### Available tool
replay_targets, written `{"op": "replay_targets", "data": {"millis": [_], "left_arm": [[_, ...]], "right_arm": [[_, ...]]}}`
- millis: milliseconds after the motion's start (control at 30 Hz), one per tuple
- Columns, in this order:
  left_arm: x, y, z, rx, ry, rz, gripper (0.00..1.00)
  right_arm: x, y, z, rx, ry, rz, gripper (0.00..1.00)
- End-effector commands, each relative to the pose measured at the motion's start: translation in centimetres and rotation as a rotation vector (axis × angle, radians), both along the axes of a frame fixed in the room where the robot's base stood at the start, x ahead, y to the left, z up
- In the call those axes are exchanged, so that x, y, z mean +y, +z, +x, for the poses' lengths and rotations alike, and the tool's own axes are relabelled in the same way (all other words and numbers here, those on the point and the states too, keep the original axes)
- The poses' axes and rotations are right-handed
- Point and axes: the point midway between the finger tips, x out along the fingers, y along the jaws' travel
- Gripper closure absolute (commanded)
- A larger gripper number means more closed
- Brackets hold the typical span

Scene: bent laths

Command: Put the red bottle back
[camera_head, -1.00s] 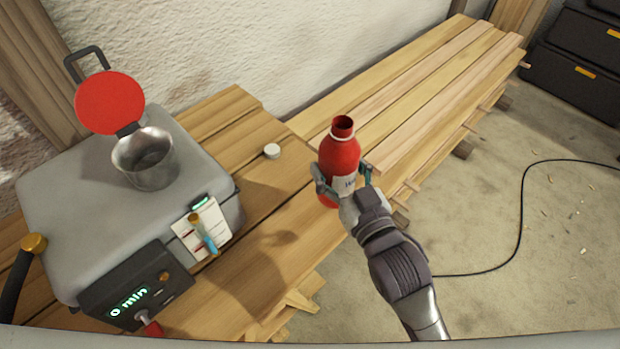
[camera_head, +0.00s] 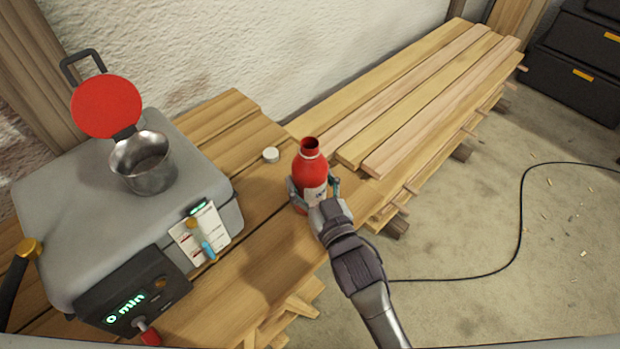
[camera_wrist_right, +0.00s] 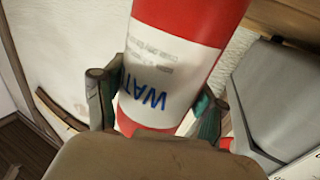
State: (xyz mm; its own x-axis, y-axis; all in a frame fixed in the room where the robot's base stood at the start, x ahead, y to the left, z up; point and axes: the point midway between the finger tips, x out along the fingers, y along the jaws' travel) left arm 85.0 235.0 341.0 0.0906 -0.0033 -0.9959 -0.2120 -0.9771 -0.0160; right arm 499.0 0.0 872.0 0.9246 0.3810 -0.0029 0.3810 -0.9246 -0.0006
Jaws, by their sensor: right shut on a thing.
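The red bottle (camera_head: 311,171) is open at the top, with a white label. In the right wrist view its label (camera_wrist_right: 165,75) reads "WAT" in blue, the rest out of sight. My right gripper (camera_head: 313,192) is shut around its lower part, and the bottle is upright. It is over the wooden bench near its right edge; I cannot tell whether its base touches the wood. A small white cap (camera_head: 271,155) lies on the bench to the left of the bottle. My left gripper is not in view.
A grey steam box (camera_head: 70,190) with a metal pot (camera_head: 148,165), an open red lid (camera_head: 106,106) and a display reading "0 min" fills the left of the bench. Stacked laths (camera_head: 420,95) lie behind right. A black cable (camera_head: 522,215) runs over the floor.

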Motion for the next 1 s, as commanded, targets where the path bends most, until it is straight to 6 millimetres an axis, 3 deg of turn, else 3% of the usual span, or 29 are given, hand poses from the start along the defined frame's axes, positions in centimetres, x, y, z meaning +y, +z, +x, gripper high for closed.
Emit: {"op": "replay_targets", "data": {"millis": [100, 133, 267, 667, 1000], "left_arm": [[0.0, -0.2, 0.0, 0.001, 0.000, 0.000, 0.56], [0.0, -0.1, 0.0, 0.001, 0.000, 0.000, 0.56], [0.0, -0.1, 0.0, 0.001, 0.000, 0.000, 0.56], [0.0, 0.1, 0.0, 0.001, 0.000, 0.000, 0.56], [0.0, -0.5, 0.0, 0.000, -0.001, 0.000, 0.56]], "right_arm": [[0.0, -0.4, 0.0, 0.000, 0.000, 0.000, 0.70], [0.0, -0.3, 0.0, 0.000, 0.000, 0.000, 0.24], [0.0, -0.3, 0.0, 0.001, 0.000, 0.000, 0.04], [0.0, 0.2, -0.1, 0.000, 0.000, 0.000, 0.04], [-2.5, -0.2, -6.1, 0.004, 0.000, -0.002, 0.04]]}}
